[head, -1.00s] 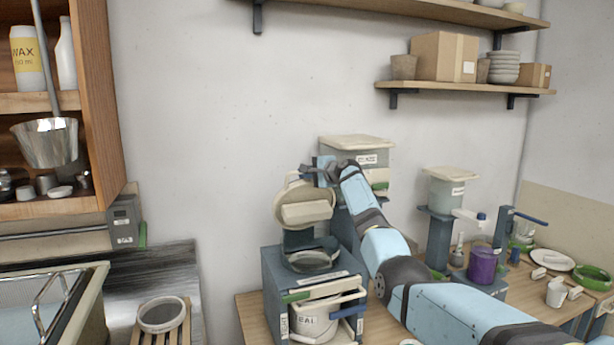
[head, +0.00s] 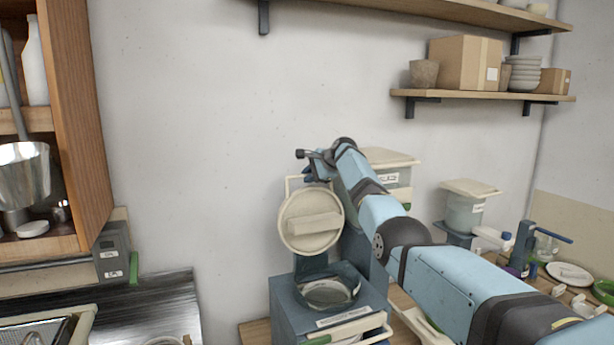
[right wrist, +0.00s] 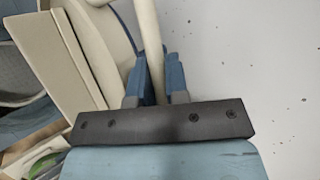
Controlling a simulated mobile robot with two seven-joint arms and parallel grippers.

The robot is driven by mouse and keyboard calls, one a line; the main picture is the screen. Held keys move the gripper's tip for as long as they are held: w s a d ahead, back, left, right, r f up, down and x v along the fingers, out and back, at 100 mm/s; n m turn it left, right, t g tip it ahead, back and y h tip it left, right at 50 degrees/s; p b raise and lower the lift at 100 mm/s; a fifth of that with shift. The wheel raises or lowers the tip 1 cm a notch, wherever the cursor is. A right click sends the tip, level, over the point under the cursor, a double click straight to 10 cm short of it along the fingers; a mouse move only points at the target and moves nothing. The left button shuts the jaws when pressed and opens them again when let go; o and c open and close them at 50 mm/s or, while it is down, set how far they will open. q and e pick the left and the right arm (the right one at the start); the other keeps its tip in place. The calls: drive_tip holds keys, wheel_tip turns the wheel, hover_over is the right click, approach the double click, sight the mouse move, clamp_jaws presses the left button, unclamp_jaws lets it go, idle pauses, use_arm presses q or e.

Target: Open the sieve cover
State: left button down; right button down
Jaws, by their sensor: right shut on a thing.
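The sieve cover (head: 311,222) is a round cream lid with a raised block on its face. It stands upright, open, at the back of the blue-grey sieve housing (head: 295,318). The round sieve opening (head: 328,292) is uncovered below it. My right gripper (head: 312,178) is at the cover's top edge, by its cream wire-like handle. In the right wrist view the blue fingers (right wrist: 155,82) are shut on this cream handle bar (right wrist: 150,40), with the cover beside them at left. My left gripper is not in view.
A lidded container (head: 390,165) stands behind my right arm. Another lidded container (head: 466,208) stands further right. A wooden cabinet (head: 80,130) is at left, and wall shelves (head: 480,97) are at upper right. The wall space left of the cover is clear.

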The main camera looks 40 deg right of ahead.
idle(0.3)
drive_tip(key=c, duration=1.1)
unclamp_jaws()
drive_tip(key=shift+a, duration=0.1)
drive_tip(key=shift+s, duration=0.15)
drive_tip(key=shift+s+d+r+b, duration=0.2)
drive_tip(key=shift+s+r+b, duration=0.05)
drive_tip(key=shift+s+b, duration=0.15)
drive_tip(key=b+v, duration=0.3)
drive_tip(key=v, duration=1)
drive_tip(key=shift+w+a+r+b, duration=0.1)
drive_tip(key=shift+w+r+b, duration=0.05)
drive_tip(key=shift+b, duration=0.2)
